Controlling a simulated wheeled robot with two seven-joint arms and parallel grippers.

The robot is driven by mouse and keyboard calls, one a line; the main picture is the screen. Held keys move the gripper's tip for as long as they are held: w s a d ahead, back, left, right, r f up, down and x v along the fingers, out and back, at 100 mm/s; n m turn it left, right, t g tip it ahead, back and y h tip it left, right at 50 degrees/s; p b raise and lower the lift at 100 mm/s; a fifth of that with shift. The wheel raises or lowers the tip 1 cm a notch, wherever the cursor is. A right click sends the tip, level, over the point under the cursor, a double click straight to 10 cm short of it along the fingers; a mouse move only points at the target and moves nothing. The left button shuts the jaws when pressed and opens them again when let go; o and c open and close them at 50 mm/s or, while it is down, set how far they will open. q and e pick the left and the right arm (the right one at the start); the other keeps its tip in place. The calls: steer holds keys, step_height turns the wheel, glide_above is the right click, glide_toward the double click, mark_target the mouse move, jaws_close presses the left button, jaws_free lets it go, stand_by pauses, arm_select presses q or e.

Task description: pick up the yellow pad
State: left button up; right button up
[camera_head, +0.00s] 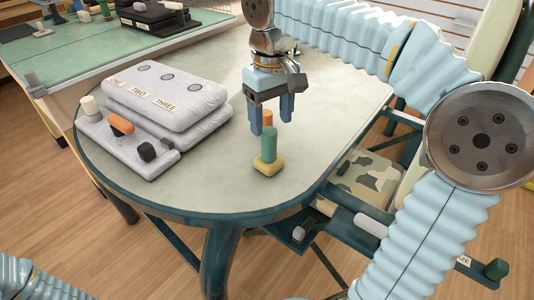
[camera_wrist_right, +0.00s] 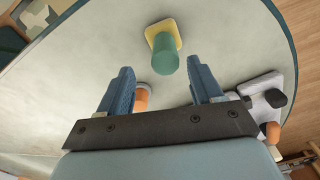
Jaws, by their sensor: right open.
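The yellow pad (camera_head: 262,168) is a small square block lying flat near the front edge of the round table. A green cylinder (camera_head: 269,143) stands upright on it and hides part of its top. The pad (camera_wrist_right: 176,32) and green cylinder (camera_wrist_right: 165,62) also show in the wrist view, ahead between my fingers. My right gripper (camera_head: 271,124) is open, pointing down behind and above the pad, with nothing held. Its two blue fingers also show in the wrist view (camera_wrist_right: 164,74). My left gripper is out of view.
An orange cylinder (camera_head: 267,118) shows between my right fingers in the head view, behind the green one. A grey stepped block (camera_head: 125,140) with labels and pegs stands at left on the round table (camera_head: 215,185). The tabletop right of the pad is clear.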

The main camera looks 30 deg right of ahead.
mark_target(269, 145)
steer(key=f, duration=0.7)
steer(key=shift+s+a+f+b, duration=0.15)
steer(key=shift+a+b, duration=0.15)
steer(key=shift+c, duration=0.3)
jaws_close()
